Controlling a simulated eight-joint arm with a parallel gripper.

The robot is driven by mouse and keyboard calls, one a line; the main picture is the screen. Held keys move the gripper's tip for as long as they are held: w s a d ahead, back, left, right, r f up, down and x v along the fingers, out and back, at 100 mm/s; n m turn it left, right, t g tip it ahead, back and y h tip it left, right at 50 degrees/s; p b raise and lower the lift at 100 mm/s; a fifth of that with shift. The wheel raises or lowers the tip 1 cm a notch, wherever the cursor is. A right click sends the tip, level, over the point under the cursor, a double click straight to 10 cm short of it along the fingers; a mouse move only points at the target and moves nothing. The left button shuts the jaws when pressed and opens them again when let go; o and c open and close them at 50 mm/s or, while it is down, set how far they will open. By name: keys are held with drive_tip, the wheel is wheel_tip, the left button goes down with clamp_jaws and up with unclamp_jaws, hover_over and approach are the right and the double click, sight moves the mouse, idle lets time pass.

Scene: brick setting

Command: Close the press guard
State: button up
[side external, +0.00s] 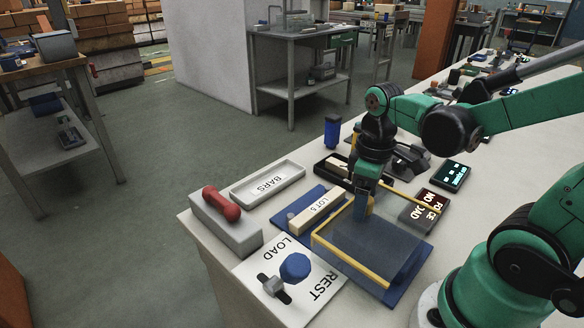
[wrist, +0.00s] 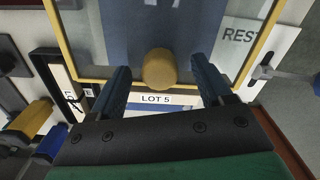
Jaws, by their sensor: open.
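The press guard is a clear panel in a yellow frame (side external: 350,262), low over a blue base plate (side external: 398,292). It also shows in the wrist view as a yellow frame (wrist: 265,42). A round tan knob (wrist: 159,68) appears near the frame edge facing the LOT 5 bar. My gripper (side external: 361,208) is over that edge; in the wrist view its open fingers (wrist: 160,77) stand either side of the knob, with gaps. The side view hides the knob behind my gripper. The pale LOT 5 bar (side external: 312,213) lies beside the guard, outside the frame.
A red handle (side external: 222,204) on a grey block and a BARS tray (side external: 268,183) stand left. A lit sign (side external: 424,209) and a small display (side external: 453,176) stand right.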

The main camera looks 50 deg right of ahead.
clamp_jaws()
idle(1.3)
